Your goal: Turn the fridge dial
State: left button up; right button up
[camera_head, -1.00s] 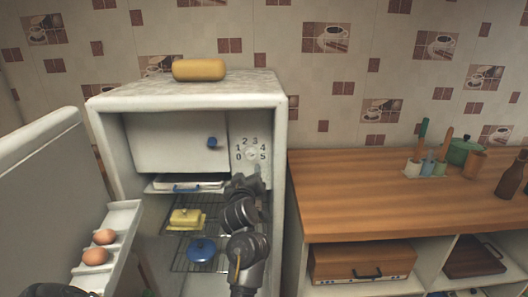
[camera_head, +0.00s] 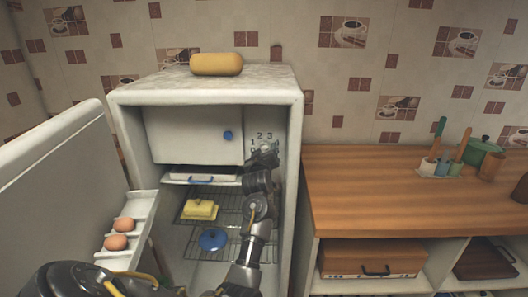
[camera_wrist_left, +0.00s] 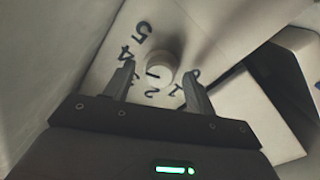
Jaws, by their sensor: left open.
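The fridge (camera_head: 294,190) stands with its door (camera_head: 50,170) swung open to the left. The numbered dial panel (camera_head: 278,137) is at the upper right inside it; my left gripper (camera_head: 263,153) largely hides the dial in the head view. In the left wrist view, the round pale dial (camera_wrist_left: 160,66) has a dark mark, with the numerals around it partly covered by a finger. My left gripper is open there, one finger on each side of the dial. I cannot tell whether the fingers touch it. My right gripper is not in view.
The freezer compartment (camera_head: 190,138) with a blue knob is left of the dial. Below are a tray (camera_head: 205,174), yellow butter (camera_head: 200,210) and a blue-lidded dish (camera_head: 213,240). Eggs (camera_head: 116,242) sit in the door shelf. A bread loaf (camera_head: 216,64) lies on top. A wooden counter (camera_head: 380,190) is right.

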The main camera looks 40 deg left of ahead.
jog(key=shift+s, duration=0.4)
pick_arm(q)
jog(key=c, duration=1)
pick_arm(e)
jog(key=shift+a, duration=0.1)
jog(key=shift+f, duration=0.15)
pick_arm(q)
jog(key=n+b, duration=0.2)
jog(key=n, duration=0.2)
jog(key=shift+w+f+n+b, duration=0.1)
jog(key=shift+f+n+b, duration=0.05)
jog(key=shift+n+b, duration=0.15)
jog(key=shift+n+y+b, duration=0.3)
jog(key=shift+n+b, duration=0.85)
jog(key=shift+n, duration=0.95)
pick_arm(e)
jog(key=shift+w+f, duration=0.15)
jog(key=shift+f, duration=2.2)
pick_arm(q)
jog(key=o, duration=1)
